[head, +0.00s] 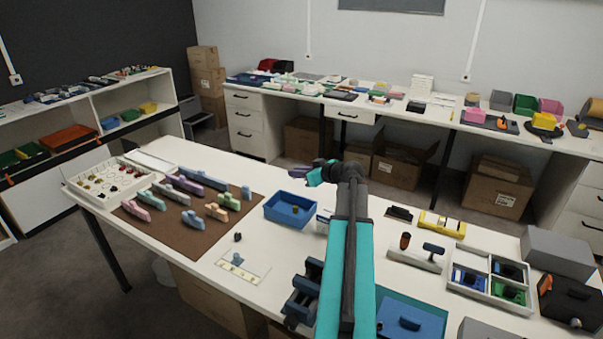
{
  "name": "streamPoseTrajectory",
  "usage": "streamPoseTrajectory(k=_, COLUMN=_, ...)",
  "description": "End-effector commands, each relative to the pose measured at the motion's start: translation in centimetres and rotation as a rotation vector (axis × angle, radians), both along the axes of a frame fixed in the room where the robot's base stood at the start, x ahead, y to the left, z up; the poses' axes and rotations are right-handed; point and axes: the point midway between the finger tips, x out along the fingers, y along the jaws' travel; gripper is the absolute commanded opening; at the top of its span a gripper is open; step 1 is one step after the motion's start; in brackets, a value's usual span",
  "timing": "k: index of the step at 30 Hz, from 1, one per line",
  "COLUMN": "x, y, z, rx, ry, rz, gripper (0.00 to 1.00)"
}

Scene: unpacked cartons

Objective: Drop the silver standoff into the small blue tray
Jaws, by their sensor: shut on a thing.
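The small blue tray (290,220) sits on the white table, just right of the brown mat. My arm reaches up from the bottom of the head view and bends left at the wrist. My gripper (302,174) is above and beyond the tray, up from the table, with its tip pointing left. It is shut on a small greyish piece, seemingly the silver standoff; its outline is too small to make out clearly.
The brown mat (160,222) holds several pastel blocks. A white board with round parts (75,186) lies at far left. A small dark piece (238,237) and a pale card (240,277) lie near the front. Right of my arm are a yellow holder (441,224) and a divided white tray (457,247).

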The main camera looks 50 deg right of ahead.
Motion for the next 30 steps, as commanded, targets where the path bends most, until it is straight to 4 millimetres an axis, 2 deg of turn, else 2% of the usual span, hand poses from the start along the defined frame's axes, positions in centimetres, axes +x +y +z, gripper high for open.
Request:
streamPoseTrajectory(k=16, x=0.7, y=0.9, z=-0.5, rx=0.001, ry=0.000, rz=0.014, gripper=0.00)
streamPoseTrajectory(k=30, x=0.8, y=1.0, z=-4.3, rx=0.002, ry=0.000, rz=0.013, gripper=0.00)
